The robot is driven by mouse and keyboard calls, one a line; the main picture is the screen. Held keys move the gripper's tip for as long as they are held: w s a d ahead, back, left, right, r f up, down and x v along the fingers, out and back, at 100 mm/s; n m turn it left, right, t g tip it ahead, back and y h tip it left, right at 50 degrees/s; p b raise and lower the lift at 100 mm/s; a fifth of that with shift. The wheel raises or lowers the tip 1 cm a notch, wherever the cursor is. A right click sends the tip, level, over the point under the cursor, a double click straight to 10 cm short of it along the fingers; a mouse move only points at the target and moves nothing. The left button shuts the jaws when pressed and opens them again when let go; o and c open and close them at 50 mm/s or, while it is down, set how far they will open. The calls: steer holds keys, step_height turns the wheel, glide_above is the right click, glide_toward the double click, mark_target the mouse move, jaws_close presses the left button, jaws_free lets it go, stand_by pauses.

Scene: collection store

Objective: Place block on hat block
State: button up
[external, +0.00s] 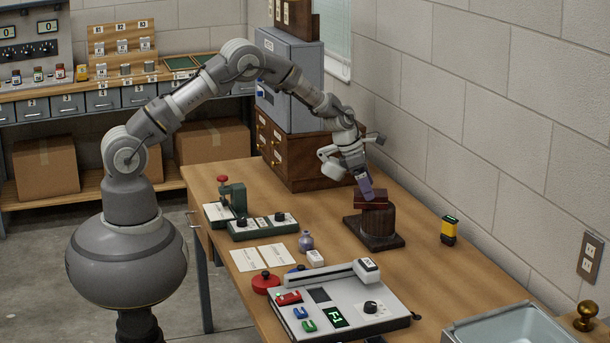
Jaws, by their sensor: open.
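The hat block (378,224) is a dark wooden round form on a square base, standing on the table near the right wall. A dark reddish-brown block (377,203) lies on top of it, roughly flat. My gripper (366,192) points down at this block from above, with a purplish finger at its upper face. It is open. I cannot tell whether the finger touches the block, and the far finger is hard to make out.
A yellow-and-black device (449,230) stands to the right by the wall. A wooden drawer cabinet (305,158) with a grey case (289,80) stands behind.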

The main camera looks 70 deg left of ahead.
steer(key=s+r+m+t+p, duration=0.15)
steer(key=r+m, duration=0.55)
steer(key=r, duration=1.1)
steer(key=s+r+m+t+p, duration=0.1)
steer(key=s+r+m+t, duration=0.35)
steer(key=r, duration=1.45)
steer(key=s+r+m+t, duration=0.1)
steer(key=s+r+m, duration=0.5)
steer(key=r, duration=0.4)
steer(key=s+d+r+m+t+y, duration=0.1)
steer(key=s+r+m+t, duration=0.1)
steer(key=s+r+m, duration=0.4)
steer(key=s+d+r+m+t, duration=0.1)
steer(key=s+r+m, duration=0.6)
steer(key=r, duration=0.7)
steer(key=shift+d+r+m+t+y, duration=0.25)
steer(key=shift+m+t, duration=0.2)
steer(key=shift+t, duration=0.25)
step_height(320, 180, down, 5)
steer(key=b, duration=0.5)
steer(key=shift+r, duration=0.1)
